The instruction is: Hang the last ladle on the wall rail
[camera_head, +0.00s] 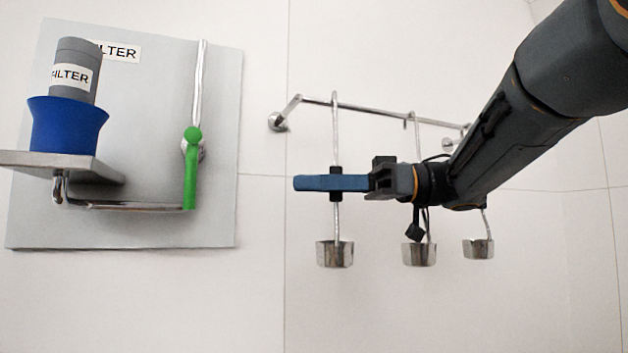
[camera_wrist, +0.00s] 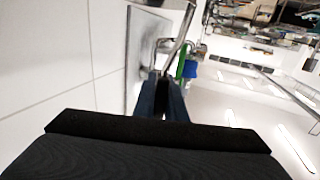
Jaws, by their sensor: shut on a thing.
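My gripper (camera_head: 312,183) has blue fingers and is shut on the black grip of a steel ladle (camera_head: 335,254) in the head view. The ladle is upright, bowl down. Its hooked top meets the wall rail (camera_head: 372,113) near the rail's left end; I cannot tell whether the hook rests on it. Two other ladles, a middle one (camera_head: 419,254) and a right one (camera_head: 478,249), hang from the rail, their handles partly hidden by my arm.
Left of the rail, a grey wall panel (camera_head: 140,225) carries a pipe with a green lever (camera_head: 191,170). A blue funnel (camera_head: 66,127) with a grey filter cylinder (camera_head: 74,60) stands on a shelf there. The wall below the ladles is clear.

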